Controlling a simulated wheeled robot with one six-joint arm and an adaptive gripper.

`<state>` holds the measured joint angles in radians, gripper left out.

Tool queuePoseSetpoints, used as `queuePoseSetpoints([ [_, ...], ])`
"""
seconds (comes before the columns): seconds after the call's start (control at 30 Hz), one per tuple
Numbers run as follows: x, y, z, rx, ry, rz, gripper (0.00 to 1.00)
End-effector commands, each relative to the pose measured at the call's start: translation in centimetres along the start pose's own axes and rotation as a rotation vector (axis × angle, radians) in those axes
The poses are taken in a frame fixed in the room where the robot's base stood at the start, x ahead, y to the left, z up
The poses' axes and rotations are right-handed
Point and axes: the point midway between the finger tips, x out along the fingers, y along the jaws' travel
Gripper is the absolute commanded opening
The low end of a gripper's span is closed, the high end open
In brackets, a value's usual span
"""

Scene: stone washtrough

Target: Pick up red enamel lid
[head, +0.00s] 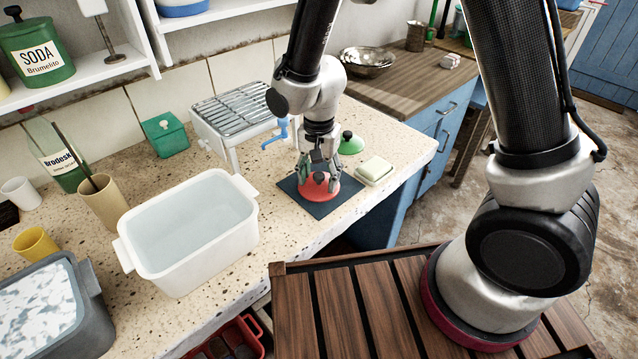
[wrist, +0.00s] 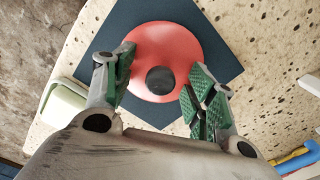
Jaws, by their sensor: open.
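The red enamel lid (head: 313,187) lies on a dark blue square mat (head: 330,206) on the speckled stone counter. In the wrist view the lid (wrist: 180,43) is a round red disc with a dark round knob (wrist: 160,80) at its middle. My gripper (head: 319,184) points down over the lid. In the wrist view my gripper (wrist: 160,88) is open, with its green-padded fingers on either side of the knob. The knob lies between the fingers, and I cannot tell whether they touch the lid. In the head view the gripper hides the knob.
A soap dish with a pale bar (head: 375,170) sits close right of the mat. A green lid (head: 350,143) lies behind it. A white basin (head: 190,230) stands left of the mat.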

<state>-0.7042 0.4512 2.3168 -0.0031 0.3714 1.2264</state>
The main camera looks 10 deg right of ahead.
Motion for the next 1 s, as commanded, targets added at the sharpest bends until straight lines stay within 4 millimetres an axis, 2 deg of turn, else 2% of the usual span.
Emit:
queuePoseSetpoints([
  [0.1,0.0,0.0,0.0,0.000,0.000,0.000,0.56],
  [0.4,0.0,0.0,0.0,0.000,0.000,0.001,0.01],
  [0.77,-0.5,0.0,0.0,0.000,0.000,0.001,0.00],
  [0.87,-2.0,-0.1,0.0,0.000,0.001,-0.003,0.00],
  [1.0,-5.1,-0.1,-0.1,0.000,0.002,-0.005,0.00],
])
